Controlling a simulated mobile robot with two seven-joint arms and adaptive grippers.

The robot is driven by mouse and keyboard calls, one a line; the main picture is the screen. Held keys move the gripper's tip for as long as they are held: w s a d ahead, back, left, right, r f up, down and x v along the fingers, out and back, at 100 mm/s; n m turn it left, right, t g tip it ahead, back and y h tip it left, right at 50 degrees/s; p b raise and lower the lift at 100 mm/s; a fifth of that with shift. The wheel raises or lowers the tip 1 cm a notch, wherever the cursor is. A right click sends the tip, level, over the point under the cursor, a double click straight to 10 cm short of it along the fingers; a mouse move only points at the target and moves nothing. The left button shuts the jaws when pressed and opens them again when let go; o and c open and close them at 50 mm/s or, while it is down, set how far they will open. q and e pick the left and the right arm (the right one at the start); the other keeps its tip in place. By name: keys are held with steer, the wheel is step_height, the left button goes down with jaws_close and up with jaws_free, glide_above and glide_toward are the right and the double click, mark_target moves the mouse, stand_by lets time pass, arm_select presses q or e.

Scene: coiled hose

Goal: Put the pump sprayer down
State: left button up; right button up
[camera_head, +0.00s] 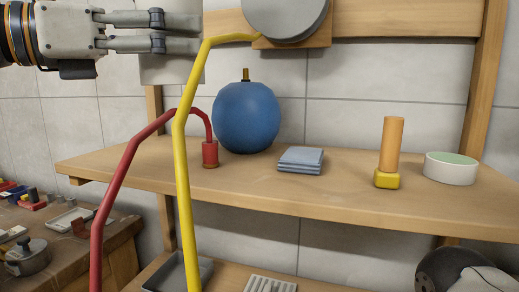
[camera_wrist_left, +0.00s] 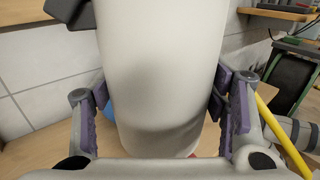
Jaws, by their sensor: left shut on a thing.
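The pump sprayer (camera_wrist_left: 165,75) is a plain white cylinder that fills the middle of the left wrist view. My left gripper (camera_head: 196,33) is at the top left of the head view and is shut on it, with a purple-padded finger on each side in the left wrist view (camera_wrist_left: 165,110). In the head view the white body (camera_head: 160,70) shows behind the fingers, its upper part cut off by the frame. Its lower edge is above the level of the wooden shelf (camera_head: 350,195). My right gripper is not in view.
A yellow hose (camera_head: 181,150) hangs in front. Bare shelf shows between them.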

arm_select(q)
steer(key=shift+s+r, duration=0.2)
steer(key=shift+s, duration=0.05)
steer(key=shift+w+a+f, duration=0.15)
steer(key=shift+f, duration=0.05)
steer(key=w+a+f+b, duration=0.1)
steer(key=w+a+f, duration=0.1)
steer(key=w+f, duration=0.1)
steer(key=w+a+f+b, duration=0.1)
steer(key=w+a+f, duration=0.1)
steer(key=w+f, duration=0.1)
steer(key=w+a+f+b, duration=0.2)
steer(key=w+a+f, duration=0.1)
steer(key=w, duration=0.1)
steer(key=shift+w, duration=0.2)
steer(key=shift+w+a+f, duration=0.1)
steer(key=shift+w+f, duration=0.05)
steer(key=shift+w, duration=0.05)
steer(key=f, duration=0.2)
steer(key=f+b, duration=0.1)
steer(key=shift+w+a+f, duration=0.15)
steer(key=shift+w+f, duration=0.05)
steer(key=shift+f, duration=0.15)
steer(key=shift+r, duration=0.2)
steer(key=o, duration=1.6)
steer(key=shift+f, duration=0.2)
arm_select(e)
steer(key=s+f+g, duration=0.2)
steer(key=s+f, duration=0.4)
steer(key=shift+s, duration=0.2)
